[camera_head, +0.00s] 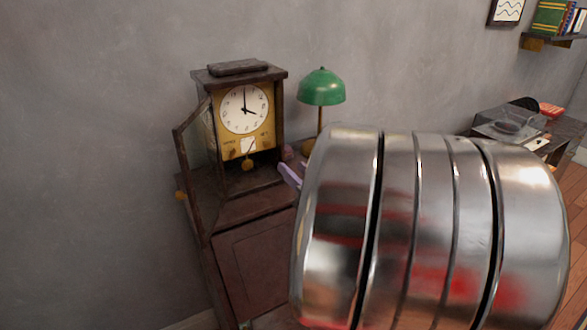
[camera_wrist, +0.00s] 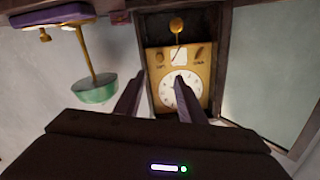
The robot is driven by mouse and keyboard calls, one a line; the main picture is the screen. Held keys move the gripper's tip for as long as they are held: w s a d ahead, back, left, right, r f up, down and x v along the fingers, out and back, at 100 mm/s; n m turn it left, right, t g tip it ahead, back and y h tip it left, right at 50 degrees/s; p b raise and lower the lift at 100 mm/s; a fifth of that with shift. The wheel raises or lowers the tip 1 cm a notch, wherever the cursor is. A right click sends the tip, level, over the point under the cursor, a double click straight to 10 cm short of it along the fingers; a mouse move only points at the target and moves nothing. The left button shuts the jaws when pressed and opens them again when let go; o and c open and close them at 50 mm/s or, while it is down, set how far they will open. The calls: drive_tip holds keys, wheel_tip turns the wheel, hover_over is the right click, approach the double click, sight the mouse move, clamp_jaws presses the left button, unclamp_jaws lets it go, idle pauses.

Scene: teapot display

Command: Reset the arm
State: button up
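My gripper (camera_wrist: 159,78) shows in the wrist view with its two dark fingers apart and nothing visible between them. That view is upside down. Beyond the fingers is the clock (camera_wrist: 181,88) in its dark wooden case, apart from them as far as I can tell. In the head view my large shiny metal arm link fills the lower right and hides most of the arm. A small lilac piece (camera_head: 290,173) shows at its left edge; it may be a finger of my gripper.
The clock (camera_head: 245,108) stands on a dark wooden cabinet (camera_head: 255,260), its glass door (camera_head: 195,150) swung open to the left. A green lamp (camera_head: 321,88) stands right of it, also in the wrist view (camera_wrist: 94,90). A desk (camera_head: 565,135) and shelf (camera_head: 555,40) are at the right.

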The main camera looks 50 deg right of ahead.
idle(0.3)
drive_tip(key=w+a+f+n+g, duration=0.15)
drive_tip(key=a+g, duration=0.55)
drive_tip(key=a, duration=0.8)
drive_tip(key=s+a+f+n+g+y, duration=0.1)
drive_tip(key=s+a+n+g+y, duration=0.1)
drive_tip(key=s+a, duration=0.4)
drive_tip(key=s+a+f+n+g+y, duration=0.2)
drive_tip(key=s+a, duration=0.4)
drive_tip(key=a, duration=0.7)
drive_tip(key=shift+s+f+n+g+y, duration=0.3)
drive_tip(key=shift+s+n+g+y, duration=0.1)
drive_tip(key=shift+y, duration=0.1)
drive_tip(key=shift+w+a, duration=0.1)
drive_tip(key=shift+r, duration=0.2)
